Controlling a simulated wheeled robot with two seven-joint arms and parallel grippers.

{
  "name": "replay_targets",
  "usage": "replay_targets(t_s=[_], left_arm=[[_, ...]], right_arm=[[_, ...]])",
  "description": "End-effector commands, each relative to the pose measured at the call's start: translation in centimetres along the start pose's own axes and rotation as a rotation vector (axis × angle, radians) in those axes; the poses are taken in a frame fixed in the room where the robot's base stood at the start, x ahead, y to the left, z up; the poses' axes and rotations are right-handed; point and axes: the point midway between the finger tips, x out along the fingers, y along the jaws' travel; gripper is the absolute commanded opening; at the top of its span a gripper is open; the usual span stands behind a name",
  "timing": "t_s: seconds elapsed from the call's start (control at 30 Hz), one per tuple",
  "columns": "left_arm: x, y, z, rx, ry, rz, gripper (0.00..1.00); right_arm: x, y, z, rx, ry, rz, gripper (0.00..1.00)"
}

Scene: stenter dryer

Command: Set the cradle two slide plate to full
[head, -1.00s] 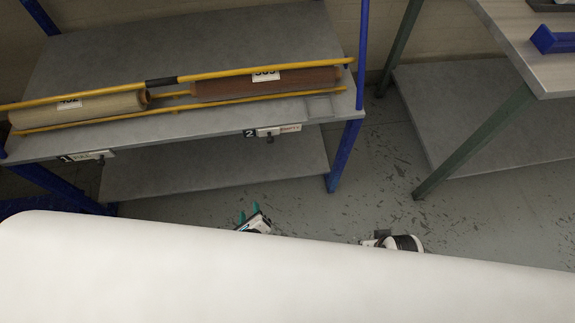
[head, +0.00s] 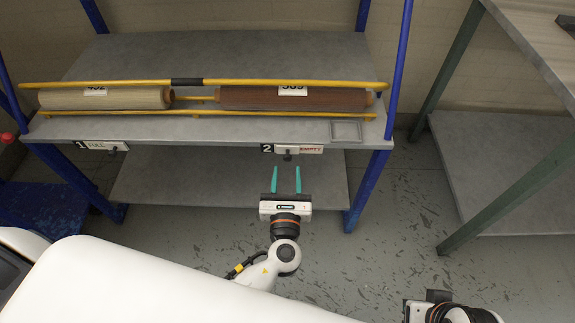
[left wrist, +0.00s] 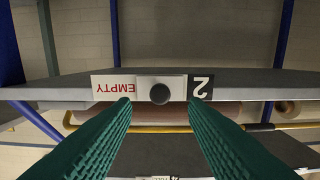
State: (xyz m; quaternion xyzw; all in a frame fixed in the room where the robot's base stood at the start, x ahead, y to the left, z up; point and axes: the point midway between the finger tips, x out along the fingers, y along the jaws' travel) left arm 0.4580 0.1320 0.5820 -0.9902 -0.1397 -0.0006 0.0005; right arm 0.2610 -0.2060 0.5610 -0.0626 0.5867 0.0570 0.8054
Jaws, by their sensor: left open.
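The cradle two slide plate (head: 286,150) is a light plate with a dark knob on the shelf's front edge. It sits beside the black "2" label, with red "EMPTY" lettering showing to its right. In the left wrist view the plate's knob (left wrist: 160,94) shows upside down, between the fingers and beyond their tips. My left gripper (head: 287,180) is open and empty, with teal fingers pointing at the plate from just in front, apart from it. My right gripper (head: 440,296) shows at the lower right; its fingers are not clear.
The cradle one plate (head: 103,146) reads "FULL" at the left. A beige roll (head: 105,98) and a brown roll (head: 295,99) lie between yellow rails on the rack shelf (head: 220,128). Blue posts flank the rack. A table (head: 535,45) stands at right, with open floor between.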

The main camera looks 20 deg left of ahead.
Motion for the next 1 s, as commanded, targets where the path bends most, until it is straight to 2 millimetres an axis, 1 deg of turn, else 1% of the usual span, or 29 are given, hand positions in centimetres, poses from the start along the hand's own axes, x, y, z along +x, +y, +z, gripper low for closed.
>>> replay_targets(t_s=[0.03,0.1,0.2,0.37,0.6,0.83,0.87,1.0], left_arm=[[1.0,0.0,0.0,-0.001,0.002,-0.001,0.40],[1.9,0.0,0.0,0.000,0.002,0.000,0.40],[2.9,0.0,0.1,-0.001,0.000,-0.001,0.40],[3.6,0.0,0.1,-0.001,-0.001,0.001,0.40],[3.6,0.0,0.1,-0.001,-0.001,0.001,0.40],[3.6,0.0,0.1,-0.001,-0.001,0.001,0.03],[3.6,0.0,0.1,-0.001,-0.001,0.001,0.00],[3.6,0.0,0.1,-0.001,-0.002,0.001,0.00]], right_arm=[[0.2,0.0,-0.1,0.000,0.000,0.000,0.37],[0.3,0.0,-0.1,0.000,0.000,0.000,0.37],[0.3,0.0,-0.1,0.000,0.000,0.000,0.37],[0.4,0.0,-0.1,0.000,0.000,0.000,0.37],[0.4,0.0,-0.1,0.000,0.000,0.000,0.37],[0.4,0.0,-0.1,-0.001,0.000,0.000,0.37],[0.4,0.0,-0.1,0.000,0.000,0.000,0.37],[0.4,0.0,-0.1,0.000,0.000,0.000,0.37]])
